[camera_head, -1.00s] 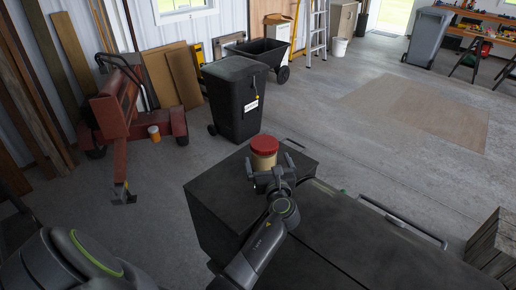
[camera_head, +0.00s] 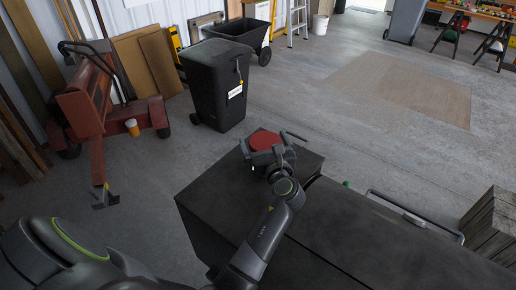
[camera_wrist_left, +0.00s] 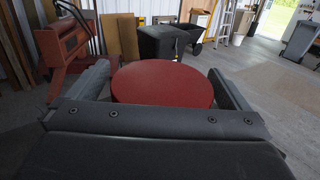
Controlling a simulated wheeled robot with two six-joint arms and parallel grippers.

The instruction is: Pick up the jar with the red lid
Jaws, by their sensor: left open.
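The jar with the red lid (camera_head: 264,140) stands near the back corner of a dark cabinet top (camera_head: 215,184). Its lid faces up, and its body is mostly hidden behind my gripper. My left gripper (camera_head: 267,148) is open at the jar, with one finger on each side of it. In the left wrist view the red lid (camera_wrist_left: 162,84) lies between the two spread fingers, with a gap visible on the left side. Whether a finger touches the jar on the right I cannot tell. My right gripper is not in view.
A black wheeled bin (camera_head: 215,85) stands on the floor behind the cabinet. A metal rail (camera_head: 415,215) runs along the cabinet's far edge. A wooden crate (camera_head: 492,225) is at the right.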

